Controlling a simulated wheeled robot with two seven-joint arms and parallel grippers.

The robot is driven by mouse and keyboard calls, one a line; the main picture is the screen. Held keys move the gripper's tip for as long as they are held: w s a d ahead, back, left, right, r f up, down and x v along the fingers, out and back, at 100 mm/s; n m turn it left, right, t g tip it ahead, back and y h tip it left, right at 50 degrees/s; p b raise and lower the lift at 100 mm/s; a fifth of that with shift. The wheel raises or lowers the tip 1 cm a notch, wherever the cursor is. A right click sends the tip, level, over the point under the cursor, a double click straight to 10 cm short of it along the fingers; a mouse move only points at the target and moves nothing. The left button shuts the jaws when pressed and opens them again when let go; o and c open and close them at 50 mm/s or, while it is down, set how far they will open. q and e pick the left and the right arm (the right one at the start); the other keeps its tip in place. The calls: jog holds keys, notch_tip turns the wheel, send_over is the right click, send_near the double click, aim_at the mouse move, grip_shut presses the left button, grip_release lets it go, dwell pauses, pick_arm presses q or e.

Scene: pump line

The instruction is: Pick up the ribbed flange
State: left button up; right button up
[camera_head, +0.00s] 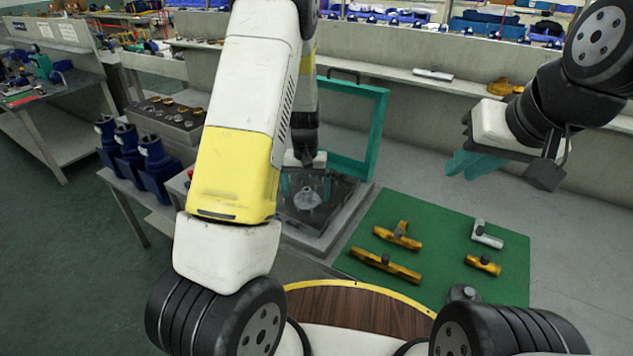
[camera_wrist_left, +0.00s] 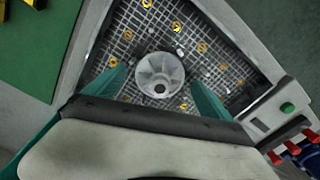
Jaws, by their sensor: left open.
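The ribbed flange (camera_head: 307,199) is a grey, cone-shaped part with radial ribs and a central hole. It sits on a dark wire-mesh surface inside an open box. In the left wrist view the flange (camera_wrist_left: 160,72) lies between the two teal fingers of my left gripper (camera_wrist_left: 160,80). My left gripper (camera_head: 306,184) is open, pointing down over the flange, with a finger on either side. A gap shows between each finger and the flange. My right gripper (camera_head: 474,164) hangs above the bench at the right, away from the flange; its finger spacing is unclear.
A teal frame (camera_head: 379,125) stands upright behind the box. A green mat (camera_head: 447,233) holds several yellow and silver fittings. Small yellow rings (camera_wrist_left: 202,48) lie on the mesh. A green button (camera_wrist_left: 287,107) and red levers are beside the box. Blue pump bodies (camera_head: 158,165) stand left.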

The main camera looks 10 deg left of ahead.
aim_at(307, 191)
pick_arm(q)
jog(key=shift+f, duration=0.25)
jog(key=c, duration=1.6)
jog(key=shift+c, duration=0.2)
jog(key=shift+r, duration=0.45)
jog(key=r, duration=0.3)
jog(key=shift+s+d, duration=0.2)
jog(key=shift+s, duration=0.15)
jog(key=s+d, duration=0.2)
jog(key=s, duration=0.2)
jog(key=s+d+r, duration=0.1)
jog(key=s+d, duration=0.1)
jog(key=s, duration=0.3)
jog(key=s+d, duration=0.2)
jog(key=s, duration=0.2)
jog(key=shift+s+d+r, duration=0.15)
jog(key=shift+s, duration=0.1)
jog(key=shift+s+r, duration=0.15)
jog(key=shift+r, duration=2.3)
